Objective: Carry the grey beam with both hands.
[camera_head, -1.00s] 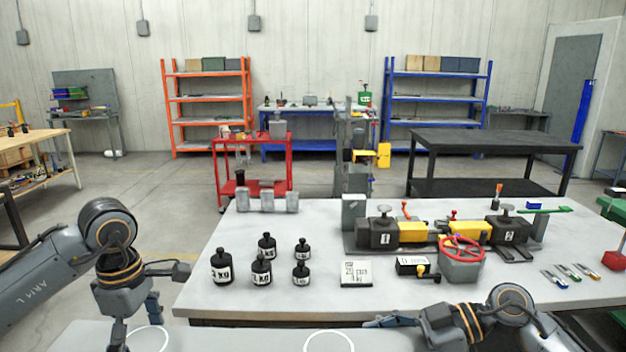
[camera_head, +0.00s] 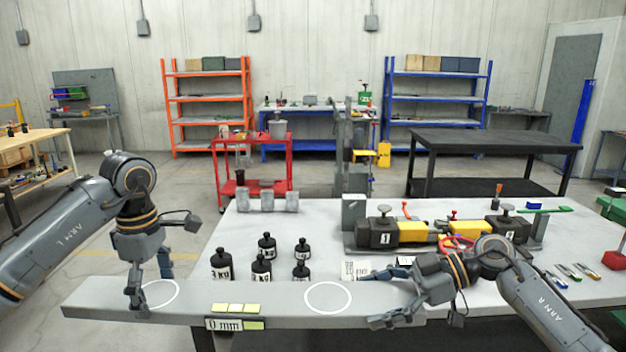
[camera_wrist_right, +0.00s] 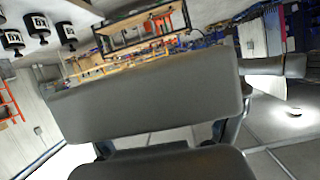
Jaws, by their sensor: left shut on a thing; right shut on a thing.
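The grey beam (camera_head: 270,296) lies level across the lower part of the head view. It carries two white circles, several yellow-green tabs and a "0 mm" label. My left gripper (camera_head: 150,290) is shut on its left end, by the left circle. My right gripper (camera_head: 425,305) is shut on its right end. In the right wrist view the beam (camera_wrist_right: 145,100) fills the middle, and the gripper's fingers are mostly hidden. The beam is in front of the near edge of the grey workbench (camera_head: 215,250), partly covering it.
Several black weights (camera_head: 262,268) stand on the bench behind the beam. The screw jack assembly with yellow blocks (camera_head: 411,231) is farther right, with its red handwheel (camera_head: 460,243) partly behind my right arm. A red cart (camera_head: 216,175) and black table (camera_head: 480,142) stand beyond.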

